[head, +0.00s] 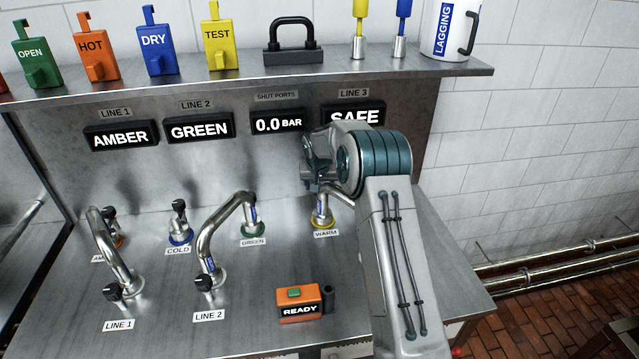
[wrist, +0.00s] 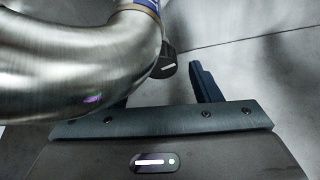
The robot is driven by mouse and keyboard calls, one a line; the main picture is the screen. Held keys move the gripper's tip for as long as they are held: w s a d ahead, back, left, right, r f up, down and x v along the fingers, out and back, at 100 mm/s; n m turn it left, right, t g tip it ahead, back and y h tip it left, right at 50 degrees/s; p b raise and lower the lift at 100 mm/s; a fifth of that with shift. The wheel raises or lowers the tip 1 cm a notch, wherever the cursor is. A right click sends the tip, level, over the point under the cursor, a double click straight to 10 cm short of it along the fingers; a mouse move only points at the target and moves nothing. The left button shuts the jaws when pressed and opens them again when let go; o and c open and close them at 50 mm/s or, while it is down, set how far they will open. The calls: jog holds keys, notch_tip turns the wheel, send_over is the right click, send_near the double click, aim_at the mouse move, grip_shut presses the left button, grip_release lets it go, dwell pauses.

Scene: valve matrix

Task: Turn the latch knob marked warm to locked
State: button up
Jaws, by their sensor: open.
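The warm valve (head: 322,217) stands on the steel bench at the back right, on a yellow ring above its WARM label (head: 326,233). A curved steel pipe (head: 340,193) runs from it behind my arm. My gripper (head: 309,172) is over the warm valve and hides its upper part. In the wrist view a black knob (wrist: 168,67) with a white mark shows between the pipe (wrist: 80,70) and one dark finger (wrist: 206,82). The other finger is mostly hidden by the pipe. The jaws are open, and no grip on the knob shows.
Green (head: 253,229) and cold (head: 180,232) valves stand to the left, with the line 2 pipe (head: 212,232) curving up nearby. An orange READY box (head: 299,302) sits in front. A shelf (head: 240,80) with tags, a padlock and a mug overhangs behind. The LINE 3 display reads SAFE.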

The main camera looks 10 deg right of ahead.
jog(key=shift+w+f, duration=0.2)
jog(key=shift+f, duration=0.3)
jog(key=c, duration=1)
jog(key=shift+f+m+b, duration=0.25)
jog(key=shift+m+b, duration=0.05)
jog(key=shift+b, duration=0.4)
jog(key=shift+m+h+b, duration=0.3)
jog(key=shift+m+b, duration=0.1)
jog(key=shift+b, duration=0.1)
jog(key=shift+r+m+h+b, duration=0.3)
jog(key=shift+m+b, duration=0.35)
jog(key=shift+m, duration=0.25)
jog(key=o, duration=1)
